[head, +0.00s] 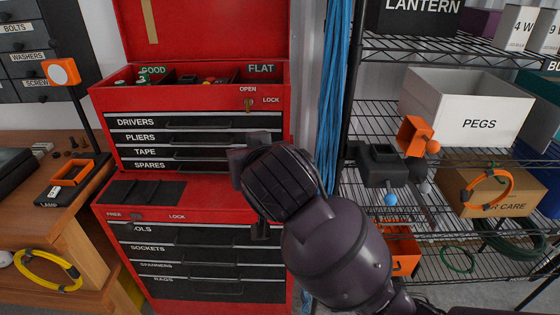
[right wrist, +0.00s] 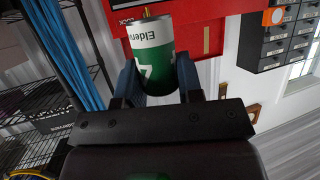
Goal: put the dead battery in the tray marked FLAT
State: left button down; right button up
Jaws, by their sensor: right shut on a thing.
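My right gripper (head: 250,187) hangs in front of the red tool chest, below its open top. In the right wrist view the gripper (right wrist: 158,85) is shut on a green and white battery (right wrist: 152,60), with a finger on each side. Lettering and a figure 4 show on it. The head view hides the battery behind the gripper. The tray marked FLAT (head: 261,69) is at the right of the chest's open top. The tray marked GOOD (head: 153,70) is at its left and has a green item in it. My left gripper is not in view.
The red chest (head: 200,107) has its lid up. A wire shelf (head: 376,110) on the right holds a PEGS bin (head: 470,100) and a grey and orange device (head: 382,165). Blue cables (head: 333,100) hang between them. A wooden bench (head: 60,215) is on the left.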

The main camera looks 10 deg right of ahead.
jog(key=f+n+g+y, duration=0.1)
jog(key=f+n+y, duration=0.1)
jog(key=f+n+g+y, duration=0.1)
jog(key=n+y, duration=0.1)
jog(key=y, duration=0.1)
jog(key=f+n+g+y, duration=0.1)
jog(key=f+n+y, duration=0.1)
jog(key=n, duration=0.1)
jog(key=shift+w+a+f, duration=0.25)
jog(key=shift+a+f, duration=0.05)
notch_tip(320, 180, down, 6)
jog(key=s+d+n+g+y, duration=0.1)
jog(key=n+g+y, duration=0.3)
jog(key=n+g, duration=0.4)
jog(key=shift+s+d+r+n+g+y, duration=0.2)
jog(key=shift+s+d+n+g+y, duration=0.2)
jog(key=shift+d+g, duration=0.35)
dwell(0.3)
